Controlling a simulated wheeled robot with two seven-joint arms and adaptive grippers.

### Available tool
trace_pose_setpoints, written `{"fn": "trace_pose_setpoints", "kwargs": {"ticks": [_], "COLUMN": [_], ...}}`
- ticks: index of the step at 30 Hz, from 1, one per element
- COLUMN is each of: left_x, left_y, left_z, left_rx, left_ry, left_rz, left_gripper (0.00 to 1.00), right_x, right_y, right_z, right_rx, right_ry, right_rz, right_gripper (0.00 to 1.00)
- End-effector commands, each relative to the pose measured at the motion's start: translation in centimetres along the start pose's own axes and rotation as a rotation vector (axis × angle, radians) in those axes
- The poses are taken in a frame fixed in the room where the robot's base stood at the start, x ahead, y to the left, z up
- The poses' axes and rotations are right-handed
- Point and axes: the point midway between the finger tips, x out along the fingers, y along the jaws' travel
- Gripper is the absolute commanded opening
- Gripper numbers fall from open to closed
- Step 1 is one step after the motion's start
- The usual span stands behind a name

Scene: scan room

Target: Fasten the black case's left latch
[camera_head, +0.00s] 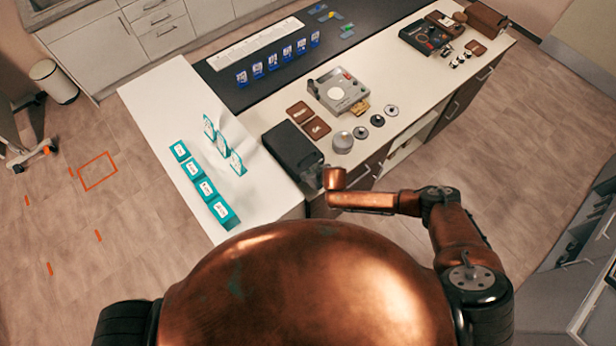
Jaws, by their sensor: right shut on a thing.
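The black case (290,145) lies closed on the white counter at its near edge, in the middle of the head view. My right gripper (314,178) is at the case's near end, by the counter's front edge. It is shut on a part of the case there, but the fingers are small and dark against it. The latches are too small to make out, and the gripper and wrist hide part of the near end. My left gripper is out of view.
Teal cards (205,188) stand on the counter left of the case. The white counter (165,110) is bare at the far left.

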Motion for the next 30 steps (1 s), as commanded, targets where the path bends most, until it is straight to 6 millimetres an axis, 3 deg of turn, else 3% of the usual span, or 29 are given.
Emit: {"fn": "trace_pose_setpoints", "kwargs": {"ticks": [15,16,18,23,30], "left_x": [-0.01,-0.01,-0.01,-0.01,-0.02], "left_y": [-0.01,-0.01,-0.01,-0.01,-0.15], "left_z": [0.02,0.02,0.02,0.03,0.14], "left_rx": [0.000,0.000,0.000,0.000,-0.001], "left_ry": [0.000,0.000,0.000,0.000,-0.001], "left_rz": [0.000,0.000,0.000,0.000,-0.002], "left_gripper": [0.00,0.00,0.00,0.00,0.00], "right_x": [0.00,0.00,0.00,0.00,-0.01], "right_y": [0.11,0.10,0.09,0.07,0.05], "right_z": [-0.37,-0.37,-0.36,-0.26,-0.18], "right_rx": [0.000,0.001,0.001,0.001,0.001], "right_ry": [-0.009,-0.009,-0.009,-0.010,-0.011], "right_rz": [0.001,0.001,0.001,0.001,0.000], "right_gripper": [0.00,0.19,0.24,0.35,0.35]}}
